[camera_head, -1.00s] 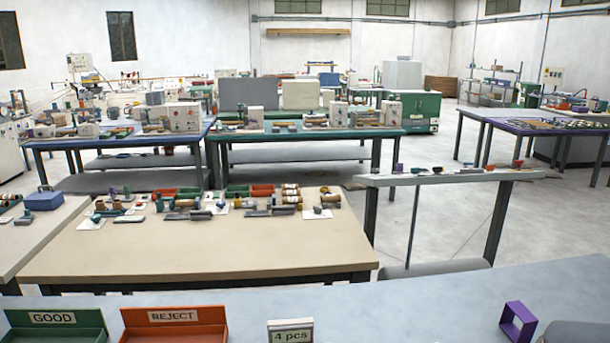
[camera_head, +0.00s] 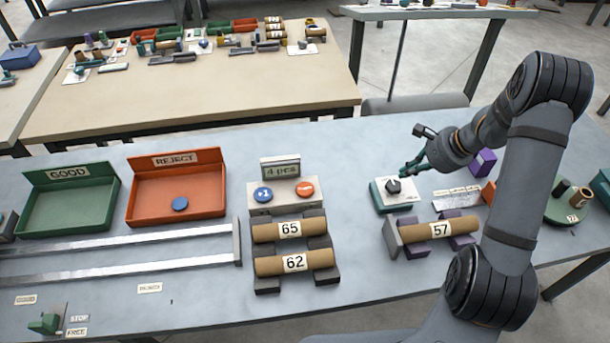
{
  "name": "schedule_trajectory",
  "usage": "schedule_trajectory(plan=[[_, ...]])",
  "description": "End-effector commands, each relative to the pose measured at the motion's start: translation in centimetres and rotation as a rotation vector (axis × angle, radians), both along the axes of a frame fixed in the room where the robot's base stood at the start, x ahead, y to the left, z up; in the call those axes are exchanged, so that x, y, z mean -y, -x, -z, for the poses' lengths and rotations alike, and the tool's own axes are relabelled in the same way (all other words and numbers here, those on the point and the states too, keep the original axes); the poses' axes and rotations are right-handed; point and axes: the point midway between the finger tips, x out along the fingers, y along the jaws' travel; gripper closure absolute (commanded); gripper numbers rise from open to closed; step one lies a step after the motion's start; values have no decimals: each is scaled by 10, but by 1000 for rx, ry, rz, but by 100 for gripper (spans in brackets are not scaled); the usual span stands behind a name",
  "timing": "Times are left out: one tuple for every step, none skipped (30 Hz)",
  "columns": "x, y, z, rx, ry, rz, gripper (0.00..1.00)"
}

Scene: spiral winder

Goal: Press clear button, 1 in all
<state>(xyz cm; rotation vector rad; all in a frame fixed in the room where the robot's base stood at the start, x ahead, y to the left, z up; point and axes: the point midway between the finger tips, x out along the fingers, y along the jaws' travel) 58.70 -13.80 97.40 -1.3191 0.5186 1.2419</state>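The counter box (camera_head: 285,206) stands on the grey bench near the middle of the picture, with a small display (camera_head: 280,170) reading "4 pcs" above it. On its top face are a blue button (camera_head: 263,194) marked +1 and an orange-red button (camera_head: 305,189) to its right. The orange-red button's marking is too small to read. My gripper (camera_head: 413,165) is to the right of the counter, close to a teal-and-white box with a black knob (camera_head: 393,186). It is well apart from both buttons. Its fingers are too small to show whether they are open.
Tubes marked 65 (camera_head: 272,231) and 62 (camera_head: 275,265) lie on a rack in front of the counter. Tube 57 (camera_head: 458,229) lies on the right. A green GOOD tray (camera_head: 75,212) and an orange REJECT tray (camera_head: 150,215) holding a blue disc stand at left.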

Motion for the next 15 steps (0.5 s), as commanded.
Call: schedule_trajectory(plan=[[29, -12, -11, 5, -43, 126, 100], [46, -19, -13, 13, -70, 199, 100], [69, -26, -15, 26, -101, 293, 100], [86, -30, -17, 38, -124, 360, 100], [103, -33, -18, 50, -145, 426, 100], [125, -35, -20, 67, -170, 507, 100], [141, -36, -21, 80, -186, 563, 100], [156, -36, -22, 93, -202, 614, 100], [173, -35, -22, 109, -218, 675, 100], [185, -34, -23, 121, -228, 715, 100], [195, -33, -23, 131, -237, 750, 100], [207, -31, -24, 143, -247, 790, 100], [214, -30, -24, 151, -253, 814, 100], [221, -28, -24, 158, -257, 834, 100], [227, -26, -24, 165, -262, 856, 100]])
